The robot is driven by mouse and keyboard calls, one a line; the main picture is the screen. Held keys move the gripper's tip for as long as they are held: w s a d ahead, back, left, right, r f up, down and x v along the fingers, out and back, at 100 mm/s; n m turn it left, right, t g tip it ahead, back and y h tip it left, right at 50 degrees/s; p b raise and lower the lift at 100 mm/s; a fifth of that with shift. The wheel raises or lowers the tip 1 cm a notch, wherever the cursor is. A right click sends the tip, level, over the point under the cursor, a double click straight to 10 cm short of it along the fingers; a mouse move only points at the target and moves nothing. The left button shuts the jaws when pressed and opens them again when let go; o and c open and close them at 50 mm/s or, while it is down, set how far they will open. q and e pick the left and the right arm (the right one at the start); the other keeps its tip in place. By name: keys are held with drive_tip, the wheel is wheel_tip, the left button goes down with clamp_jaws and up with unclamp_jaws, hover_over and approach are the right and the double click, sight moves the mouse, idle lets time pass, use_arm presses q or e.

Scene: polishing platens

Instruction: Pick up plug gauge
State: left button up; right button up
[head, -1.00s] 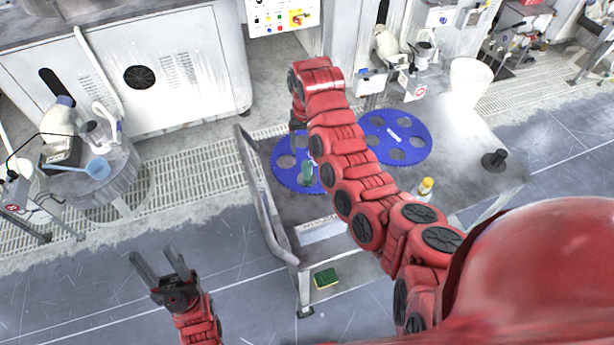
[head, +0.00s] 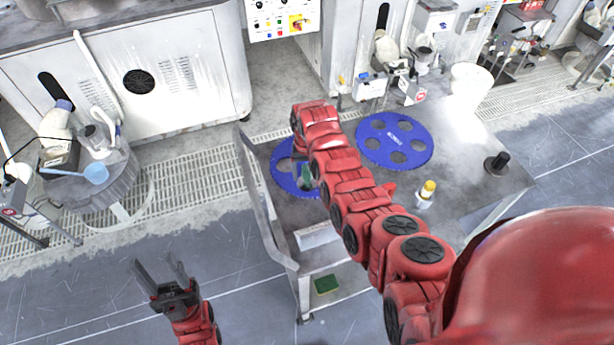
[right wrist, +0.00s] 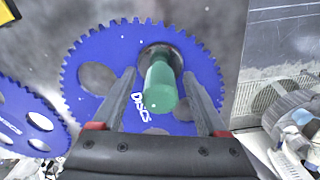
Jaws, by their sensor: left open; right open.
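The plug gauge (right wrist: 161,84) has a green handle and stands in a hole of a blue toothed disc (right wrist: 85,45) in the right wrist view. My right gripper (right wrist: 163,92) is open, with one finger on each side of the green handle. The gap to each finger shows. In the head view the green handle (head: 305,178) shows just below the end of my right arm, over the left blue disc (head: 284,179); the right fingertips are mostly hidden there. My left gripper (head: 162,275) is open and empty, over the floor left of the cart.
A second blue disc (head: 394,141) lies on the cart top (head: 455,160). A yellow-capped bottle (head: 426,194), a black cylinder (head: 497,163) and a white bucket (head: 470,82) stand there too. A metal handle rail (head: 262,200) borders the cart's left side. A green sponge (head: 326,284) lies on the lower shelf.

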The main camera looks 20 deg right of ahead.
drive_tip(key=shift+f, duration=0.65)
clamp_jaws()
idle(1.0)
